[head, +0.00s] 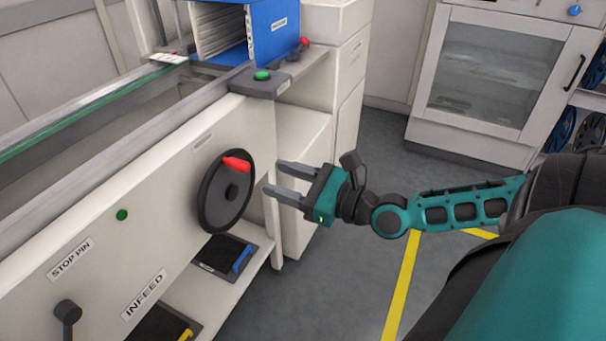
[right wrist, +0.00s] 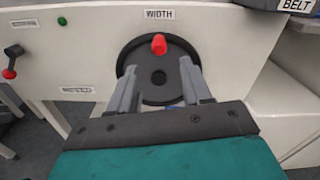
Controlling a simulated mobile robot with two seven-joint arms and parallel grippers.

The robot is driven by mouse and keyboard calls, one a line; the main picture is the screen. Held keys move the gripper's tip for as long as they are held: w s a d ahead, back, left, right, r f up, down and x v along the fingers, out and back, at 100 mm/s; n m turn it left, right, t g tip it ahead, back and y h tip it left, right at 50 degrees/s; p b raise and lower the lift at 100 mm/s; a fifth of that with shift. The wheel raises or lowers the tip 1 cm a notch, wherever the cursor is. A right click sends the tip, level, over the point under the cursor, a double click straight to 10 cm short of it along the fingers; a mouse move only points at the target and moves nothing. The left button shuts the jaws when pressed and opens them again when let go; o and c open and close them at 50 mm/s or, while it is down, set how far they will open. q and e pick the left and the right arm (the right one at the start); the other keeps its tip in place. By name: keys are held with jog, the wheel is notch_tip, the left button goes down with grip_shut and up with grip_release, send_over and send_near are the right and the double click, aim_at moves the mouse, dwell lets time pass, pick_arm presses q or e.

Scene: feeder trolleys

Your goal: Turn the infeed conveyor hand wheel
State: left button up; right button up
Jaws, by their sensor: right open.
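The hand wheel (head: 213,203) is a dark round disc on the cream front panel of the infeed conveyor (head: 150,215), with a red handle (head: 237,164) near its top rim. In the right wrist view the wheel (right wrist: 158,90) sits under a "WIDTH" label, with the red handle (right wrist: 159,44) at the top. My right gripper (head: 268,178) is open and empty, just to the right of the wheel, its fingers pointing at it. In the right wrist view the fingers lie in front of the wheel's lower part, below the handle. My left gripper is not in view.
A green button box (head: 262,80) and a red knob (head: 304,42) are on top near the blue magazine (head: 272,30). A black stop pin lever (head: 67,312) projects at lower left. Trays lie on a shelf below the wheel. Grey floor is free to the right.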

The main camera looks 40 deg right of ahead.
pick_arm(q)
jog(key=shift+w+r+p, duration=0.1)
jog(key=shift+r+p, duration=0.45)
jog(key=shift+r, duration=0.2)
pick_arm(e)
jog(key=shift+v, duration=1.75)
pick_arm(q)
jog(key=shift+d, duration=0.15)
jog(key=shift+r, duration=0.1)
pick_arm(e)
jog(key=shift+s, duration=0.1)
